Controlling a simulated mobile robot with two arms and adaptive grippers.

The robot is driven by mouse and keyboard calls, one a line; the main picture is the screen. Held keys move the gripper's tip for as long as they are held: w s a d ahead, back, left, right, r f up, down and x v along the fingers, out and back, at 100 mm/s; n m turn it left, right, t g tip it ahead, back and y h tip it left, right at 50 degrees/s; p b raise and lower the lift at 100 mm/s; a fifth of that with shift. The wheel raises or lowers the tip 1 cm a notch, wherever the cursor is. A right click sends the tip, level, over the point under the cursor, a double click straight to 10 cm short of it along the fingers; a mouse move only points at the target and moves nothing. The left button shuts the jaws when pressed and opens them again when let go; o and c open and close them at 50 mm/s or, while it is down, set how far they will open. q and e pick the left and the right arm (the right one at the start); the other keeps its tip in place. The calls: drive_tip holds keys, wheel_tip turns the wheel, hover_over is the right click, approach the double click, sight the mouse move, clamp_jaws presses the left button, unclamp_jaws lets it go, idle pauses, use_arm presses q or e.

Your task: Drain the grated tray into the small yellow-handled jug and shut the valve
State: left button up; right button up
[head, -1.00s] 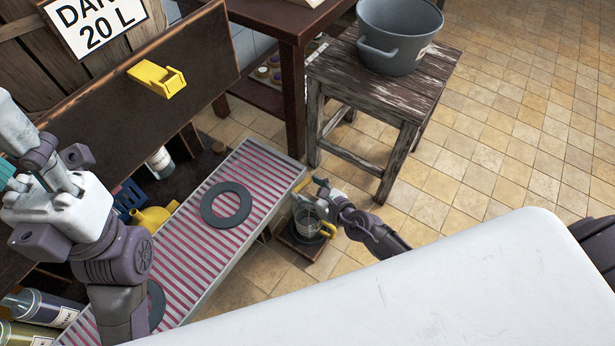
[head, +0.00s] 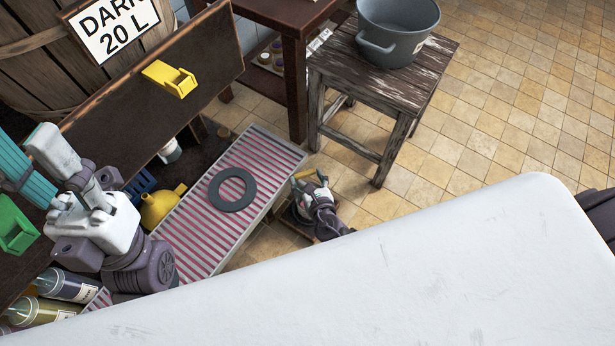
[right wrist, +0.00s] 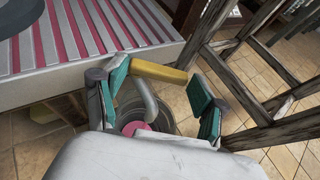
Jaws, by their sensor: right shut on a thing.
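The grated tray (head: 200,226) has pale slats with pinkish red showing between them. My right gripper (head: 310,182) is at its right end. In the right wrist view, its teal finger pads (right wrist: 158,84) stand at either end of a yellow bar (right wrist: 160,73), apparently the valve lever, and it is shut on it. A grey curved spout (right wrist: 146,100) points down over the jug (right wrist: 168,123), which has pink liquid inside. The jug's yellow handle is hidden.
A dark ring (head: 232,190) lies on the grate, beside a yellow can (head: 160,206). A wooden stool (head: 375,85) bearing a grey pot (head: 398,35) stands behind. Bottles (head: 65,285) lie at lower left. A barrel (head: 40,60) stands upper left. Tiled floor is free at right.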

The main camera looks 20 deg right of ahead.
drive_tip(key=o, duration=1.2)
drive_tip(key=shift+c, duration=0.2)
drive_tip(key=shift+s, duration=0.1)
drive_tip(key=v, duration=1.1)
drive_tip(key=shift+s+r, duration=0.25)
drive_tip(key=shift+s, duration=0.1)
